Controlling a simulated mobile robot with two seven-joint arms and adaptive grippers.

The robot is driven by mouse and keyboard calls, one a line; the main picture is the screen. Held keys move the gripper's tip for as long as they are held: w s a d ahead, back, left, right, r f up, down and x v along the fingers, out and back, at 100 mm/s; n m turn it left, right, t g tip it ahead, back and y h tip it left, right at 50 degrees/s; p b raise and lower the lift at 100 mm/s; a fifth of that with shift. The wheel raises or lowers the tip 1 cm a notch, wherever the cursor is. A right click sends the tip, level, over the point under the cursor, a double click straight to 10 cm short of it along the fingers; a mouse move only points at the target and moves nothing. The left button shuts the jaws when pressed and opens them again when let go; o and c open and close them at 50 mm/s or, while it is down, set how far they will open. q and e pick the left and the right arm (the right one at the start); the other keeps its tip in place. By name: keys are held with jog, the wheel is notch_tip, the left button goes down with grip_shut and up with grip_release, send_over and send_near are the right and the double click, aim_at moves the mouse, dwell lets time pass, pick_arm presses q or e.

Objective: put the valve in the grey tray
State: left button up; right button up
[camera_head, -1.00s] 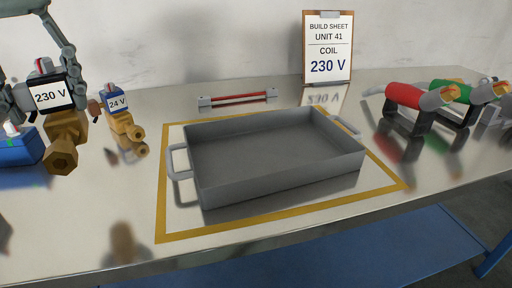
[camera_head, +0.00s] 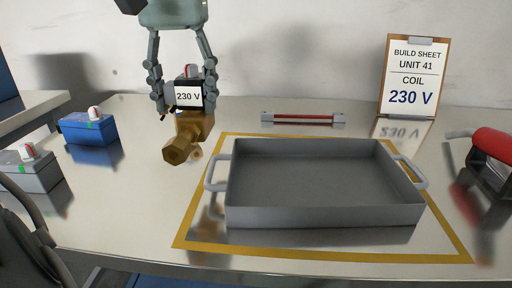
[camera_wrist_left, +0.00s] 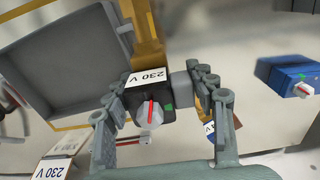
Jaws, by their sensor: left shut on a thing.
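The valve has a brass body (camera_head: 194,127) and a black coil with a white 230 V label (camera_head: 188,96). My left gripper (camera_head: 185,106) is shut on its coil, one finger on each side, and holds it upright above the table, left of the tray. In the left wrist view the coil (camera_wrist_left: 150,110) sits between the fingers. The grey tray (camera_head: 325,215) is empty and stands inside a yellow outline. In the left wrist view its rim shows at the upper left (camera_wrist_left: 62,22). My right gripper is not in view.
A blue block (camera_head: 90,132) and a grey block (camera_head: 30,176) stand at left. A red-barred rail (camera_head: 303,117) lies behind the tray. The build sheet (camera_head: 411,75) reads coil 230 V. A red-handled tool (camera_head: 492,145) stands at right. A 24 V valve (camera_wrist_left: 207,128) shows in the wrist view.

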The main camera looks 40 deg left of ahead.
pick_arm(q)
jog(key=w+d+f, duration=0.2)
jog(key=f, duration=0.1)
jog(key=w+d+f, duration=0.2)
jog(key=f, duration=0.1)
jog(key=w+d+f, duration=0.2)
jog(key=f, duration=0.1)
jog(key=shift+d+f, duration=0.1)
jog(key=shift+d, duration=0.15)
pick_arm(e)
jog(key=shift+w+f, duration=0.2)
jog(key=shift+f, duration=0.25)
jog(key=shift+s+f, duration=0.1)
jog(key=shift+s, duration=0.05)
pick_arm(q)
jog(key=shift+f, duration=0.15)
jog(key=o, duration=1.7)
jog(key=shift+s, duration=0.1)
jog(key=shift+c, duration=0.2)
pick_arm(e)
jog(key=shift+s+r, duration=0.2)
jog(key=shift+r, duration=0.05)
